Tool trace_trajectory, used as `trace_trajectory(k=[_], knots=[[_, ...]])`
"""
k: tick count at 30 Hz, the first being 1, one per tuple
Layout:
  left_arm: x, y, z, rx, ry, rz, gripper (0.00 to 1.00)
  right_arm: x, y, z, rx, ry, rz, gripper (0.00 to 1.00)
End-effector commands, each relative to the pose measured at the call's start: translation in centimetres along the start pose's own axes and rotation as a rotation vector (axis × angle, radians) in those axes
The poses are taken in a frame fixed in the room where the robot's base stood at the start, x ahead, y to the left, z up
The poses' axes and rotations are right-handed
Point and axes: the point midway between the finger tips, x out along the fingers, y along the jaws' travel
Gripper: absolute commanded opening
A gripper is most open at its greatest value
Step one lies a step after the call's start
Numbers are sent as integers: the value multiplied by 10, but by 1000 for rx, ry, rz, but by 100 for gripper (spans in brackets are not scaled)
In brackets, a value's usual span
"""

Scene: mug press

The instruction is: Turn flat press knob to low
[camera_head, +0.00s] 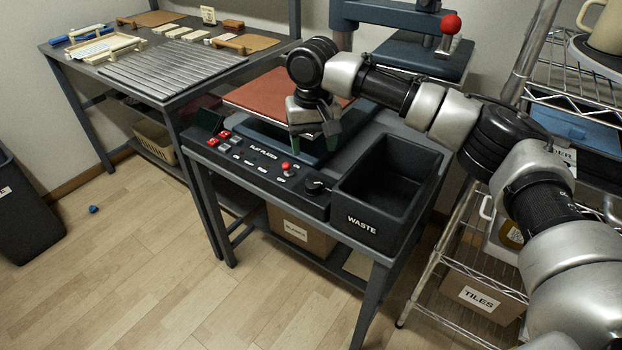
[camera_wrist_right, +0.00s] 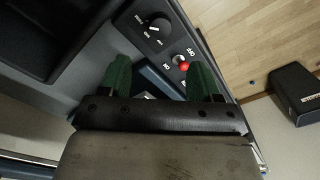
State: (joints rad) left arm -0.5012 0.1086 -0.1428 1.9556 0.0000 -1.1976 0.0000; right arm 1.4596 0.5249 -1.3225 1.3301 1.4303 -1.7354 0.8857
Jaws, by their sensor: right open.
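The flat press control panel (camera_head: 262,165) is a dark strip along the bench's front edge. Its black round knob (camera_head: 316,186) sits at the right end, near the waste bin. In the right wrist view the knob (camera_wrist_right: 157,29) shows a white pointer mark; the small setting labels around it are too blurred to read. My right gripper (camera_head: 313,142) hangs above and behind the panel, left of the knob, with green fingertips pointing down. In the right wrist view its fingers (camera_wrist_right: 158,75) are apart and empty, with the knob beyond them. My left gripper is out of view.
A red-tipped toggle (camera_head: 286,167) stands left of the knob; it also shows in the wrist view (camera_wrist_right: 184,66). Red buttons (camera_head: 218,138) are at the panel's left end. The black waste bin (camera_head: 385,180) is right of the knob. The red-brown press platen (camera_head: 272,95) lies behind.

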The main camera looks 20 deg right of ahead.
Motion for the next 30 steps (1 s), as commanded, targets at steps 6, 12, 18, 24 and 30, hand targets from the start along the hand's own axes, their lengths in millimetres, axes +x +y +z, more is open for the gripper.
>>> trace_trajectory(k=[6, 12, 18, 24, 30], knots=[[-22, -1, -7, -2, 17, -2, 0, 36, 0, 0, -1, -2, 1, 63], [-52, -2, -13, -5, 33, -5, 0, 74, 0, 0, -2, -1, 1, 63], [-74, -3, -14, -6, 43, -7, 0, 99, 0, 0, -3, 0, 0, 63], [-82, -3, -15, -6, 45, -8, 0, 105, -1, 0, -3, 1, -1, 63], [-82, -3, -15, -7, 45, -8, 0, 105, -1, 0, -4, 1, -1, 63]])
